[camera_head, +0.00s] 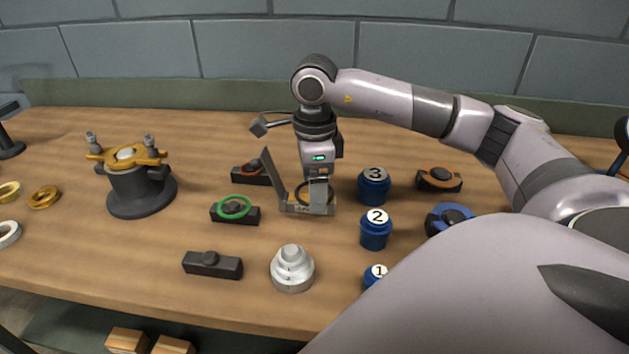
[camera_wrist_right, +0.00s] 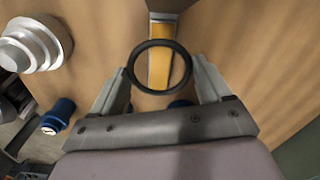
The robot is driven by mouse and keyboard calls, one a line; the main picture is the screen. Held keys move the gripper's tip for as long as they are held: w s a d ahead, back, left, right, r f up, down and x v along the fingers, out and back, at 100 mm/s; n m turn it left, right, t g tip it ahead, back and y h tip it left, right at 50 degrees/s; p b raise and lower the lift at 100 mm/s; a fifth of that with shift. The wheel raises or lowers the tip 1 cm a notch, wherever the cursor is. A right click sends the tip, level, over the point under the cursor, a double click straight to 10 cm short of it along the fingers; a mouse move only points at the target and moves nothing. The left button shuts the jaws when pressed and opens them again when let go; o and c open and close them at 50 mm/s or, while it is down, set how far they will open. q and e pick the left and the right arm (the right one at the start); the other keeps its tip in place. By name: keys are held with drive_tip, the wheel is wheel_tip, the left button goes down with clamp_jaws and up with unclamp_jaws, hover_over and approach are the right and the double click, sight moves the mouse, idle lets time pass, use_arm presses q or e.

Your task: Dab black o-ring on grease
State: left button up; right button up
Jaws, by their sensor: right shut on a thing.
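My right gripper (camera_head: 318,200) points down over the open grey tin (camera_head: 296,209), whose lid (camera_head: 272,182) stands up on its left side. In the right wrist view, the black o-ring (camera_wrist_right: 129,68) sits at the fingertips of my right gripper (camera_wrist_right: 158,80), which is shut on it. The amber grease (camera_wrist_right: 158,72) shows through the ring, directly below it. I cannot tell whether the ring touches the grease. My left gripper is not in view.
Numbered blue jars (camera_head: 375,232) stand close right of the tin. A green ring (camera_head: 234,204) on a black holder lies left, with a bare holder (camera_head: 212,264) and a stepped silver part (camera_head: 292,270) in front. A dark casing (camera_head: 135,192) with a brass flange stands farther left.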

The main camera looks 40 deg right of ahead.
drive_tip(key=shift+f+b, duration=0.3)
drive_tip(key=shift+f, duration=0.15)
idle(0.8)
drive_tip(key=shift+r+p, duration=2.3)
drive_tip(key=shift+r, duration=0.8)
drive_tip(key=shift+f, duration=0.1)
